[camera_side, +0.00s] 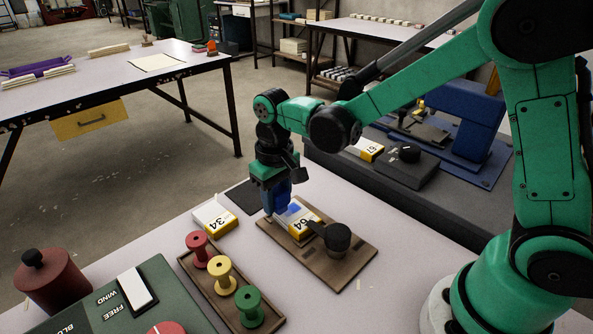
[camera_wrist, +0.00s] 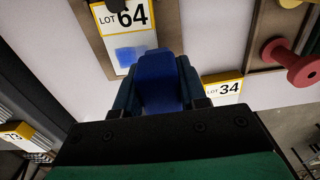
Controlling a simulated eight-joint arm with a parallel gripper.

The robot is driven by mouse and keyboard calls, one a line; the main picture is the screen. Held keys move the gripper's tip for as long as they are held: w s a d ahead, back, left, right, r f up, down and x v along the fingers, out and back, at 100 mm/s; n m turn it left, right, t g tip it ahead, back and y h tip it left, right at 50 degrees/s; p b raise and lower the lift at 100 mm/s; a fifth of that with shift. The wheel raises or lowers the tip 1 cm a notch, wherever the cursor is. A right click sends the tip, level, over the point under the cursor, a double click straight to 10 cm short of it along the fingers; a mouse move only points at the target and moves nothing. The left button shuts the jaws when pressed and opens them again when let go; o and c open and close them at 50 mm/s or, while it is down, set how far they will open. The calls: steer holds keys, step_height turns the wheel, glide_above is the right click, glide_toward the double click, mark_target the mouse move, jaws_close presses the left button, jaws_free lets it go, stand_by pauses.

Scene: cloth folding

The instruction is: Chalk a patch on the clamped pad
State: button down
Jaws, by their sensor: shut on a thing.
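The white pad with the yellow "LOT 64" edge (camera_side: 301,229) lies on a brown wooden board (camera_side: 345,270), held by a dark clamp with a round knob (camera_side: 337,237). It also shows in the wrist view (camera_wrist: 113,18). A blue chalk patch (camera_wrist: 128,54) is on its white face, also visible in the side view (camera_side: 293,209). My gripper (camera_side: 276,200) is shut on a blue chalk block (camera_wrist: 159,84), at the pad's end away from the clamp. I cannot tell whether the chalk touches the pad.
A loose "34" pad (camera_side: 214,217) lies left of the board. A rack with red, yellow and green spools (camera_side: 222,273) stands in front. A green panel (camera_side: 130,300) and red canister (camera_side: 50,283) are at front left. Another loose pad (camera_side: 367,149) lies behind, beside a blue machine (camera_side: 460,120).

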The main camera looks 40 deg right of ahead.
steer(key=shift+r, duration=3)
steer(key=shift+f, duration=0.1)
